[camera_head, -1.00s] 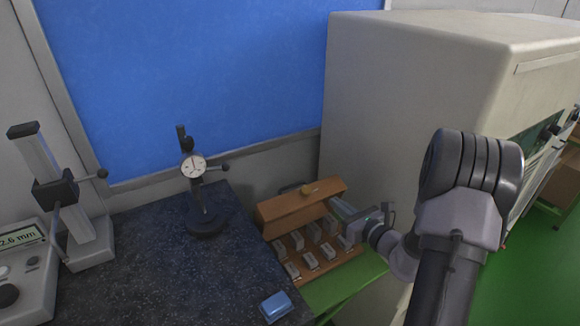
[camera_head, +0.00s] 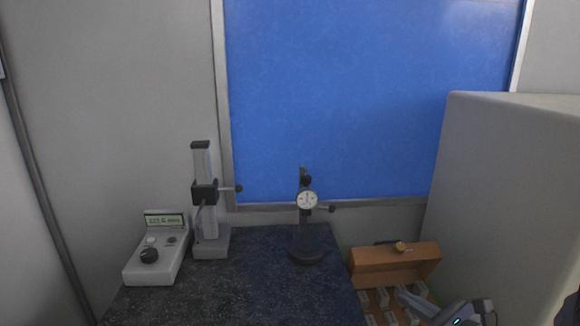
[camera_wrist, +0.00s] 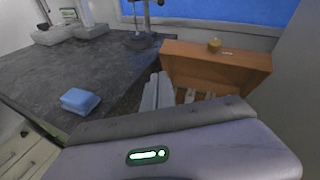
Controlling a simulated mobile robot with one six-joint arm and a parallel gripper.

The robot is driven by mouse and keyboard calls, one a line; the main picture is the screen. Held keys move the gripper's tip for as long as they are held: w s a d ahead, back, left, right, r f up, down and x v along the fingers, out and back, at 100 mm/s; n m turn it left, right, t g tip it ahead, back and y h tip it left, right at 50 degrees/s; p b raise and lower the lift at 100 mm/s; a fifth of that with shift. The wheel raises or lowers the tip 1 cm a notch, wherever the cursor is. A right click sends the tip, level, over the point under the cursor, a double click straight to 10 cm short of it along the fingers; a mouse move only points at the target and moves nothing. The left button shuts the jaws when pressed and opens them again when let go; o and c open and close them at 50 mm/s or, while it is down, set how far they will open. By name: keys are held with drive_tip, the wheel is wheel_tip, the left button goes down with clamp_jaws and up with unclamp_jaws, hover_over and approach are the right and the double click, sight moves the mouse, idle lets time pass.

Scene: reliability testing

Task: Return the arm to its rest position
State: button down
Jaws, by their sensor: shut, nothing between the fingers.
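My gripper (camera_head: 408,298) shows at the lower right of the head view, with the rest of my arm mostly out of frame. In the wrist view its two grey fingers (camera_wrist: 157,92) lie close together, shut with nothing between them. It is in front of an open wooden case (camera_head: 395,268) that holds several small pale blocks. In the wrist view the case's raised lid (camera_wrist: 215,65) stands just beyond the fingers, and my gripper's body hides most of the blocks.
A dark granite table (camera_head: 250,275) bears a dial gauge stand (camera_head: 306,245), a height gauge (camera_head: 208,215) and a display box (camera_head: 155,260). A blue block (camera_wrist: 80,100) lies near its edge. A large beige cabinet (camera_head: 510,180) stands at the right; a blue board (camera_head: 360,100) hangs behind.

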drive_tip(key=s+a+n+g+y+b, duration=0.1)
drive_tip(key=s+a+n+g, duration=0.1)
drive_tip(key=a+n, duration=0.1)
drive_tip(key=s+a+r+n+g+y, duration=0.1)
drive_tip(key=s+a+n+g, duration=0.1)
drive_tip(key=a, duration=0.4)
drive_tip(key=s+a+r+n+g+b, duration=0.1)
drive_tip(key=s+a+n, duration=0.2)
drive_tip(key=a, duration=0.2)
drive_tip(key=shift+s+n+g+y+b, duration=0.35)
drive_tip(key=shift+s+n+g+y, duration=0.05)
drive_tip(key=s+a+f+n+g+h+b, duration=0.2)
drive_tip(key=s+n+h+b, duration=0.3)
drive_tip(key=s+n, duration=1)
drive_tip(key=s+f+h, duration=0.1)
drive_tip(key=s+h, duration=0.1)
drive_tip(key=s, duration=0.1)
drive_tip(key=shift+a+h+b, duration=0.3)
drive_tip(key=shift+a+h, duration=0.05)
drive_tip(key=shift+h, duration=0.05)
drive_tip(key=shift+s, duration=0.1)
